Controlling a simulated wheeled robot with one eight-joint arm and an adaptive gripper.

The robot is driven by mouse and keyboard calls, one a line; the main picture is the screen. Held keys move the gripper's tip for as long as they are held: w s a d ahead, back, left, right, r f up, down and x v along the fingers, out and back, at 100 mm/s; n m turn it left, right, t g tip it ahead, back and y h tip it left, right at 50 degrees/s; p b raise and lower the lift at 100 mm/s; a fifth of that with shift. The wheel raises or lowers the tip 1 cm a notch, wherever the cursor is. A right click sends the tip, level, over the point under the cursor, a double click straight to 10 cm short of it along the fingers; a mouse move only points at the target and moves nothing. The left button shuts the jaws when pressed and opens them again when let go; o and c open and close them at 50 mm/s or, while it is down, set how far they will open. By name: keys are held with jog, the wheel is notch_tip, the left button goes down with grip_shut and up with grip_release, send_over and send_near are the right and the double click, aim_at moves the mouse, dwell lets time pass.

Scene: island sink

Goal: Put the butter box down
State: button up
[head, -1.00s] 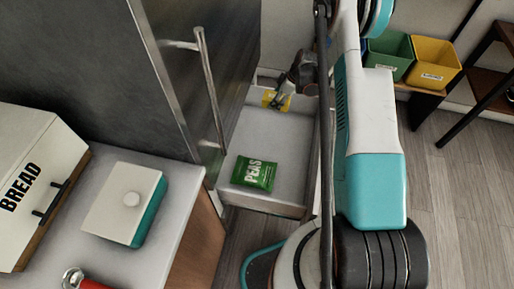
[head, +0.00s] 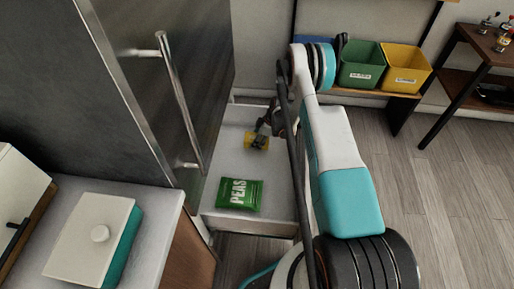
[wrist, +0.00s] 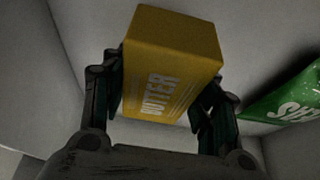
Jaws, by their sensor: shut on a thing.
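The yellow butter box (wrist: 172,65) is held between the two fingers of my gripper (wrist: 160,112) in the wrist view. Its printed "BUTTER" side faces the camera. In the head view the butter box (head: 257,142) is small, at the tip of my gripper (head: 262,133), inside the open white drawer (head: 225,150) of the fridge. I cannot tell whether the box touches the drawer floor. The fingers are shut on its sides.
A green peas bag (head: 240,194) lies in the front of the drawer; its edge shows in the wrist view (wrist: 285,100). The fridge door handle (head: 178,100) is left of the drawer. A white-lidded box (head: 85,245) sits on the counter. Green (head: 361,66) and yellow (head: 405,68) bins stand at the back.

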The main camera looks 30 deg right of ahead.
notch_tip(320, 180, down, 4)
jog(key=shift+f+b, duration=0.25)
jog(key=shift+b, duration=0.55)
jog(key=shift+r, duration=0.1)
jog(key=o, duration=1.2)
jog(key=shift+o, duration=0.2)
jog(key=shift+r, duration=0.1)
jog(key=p+v, duration=0.4)
jog(key=v, duration=0.8)
jog(key=shift+a, duration=0.1)
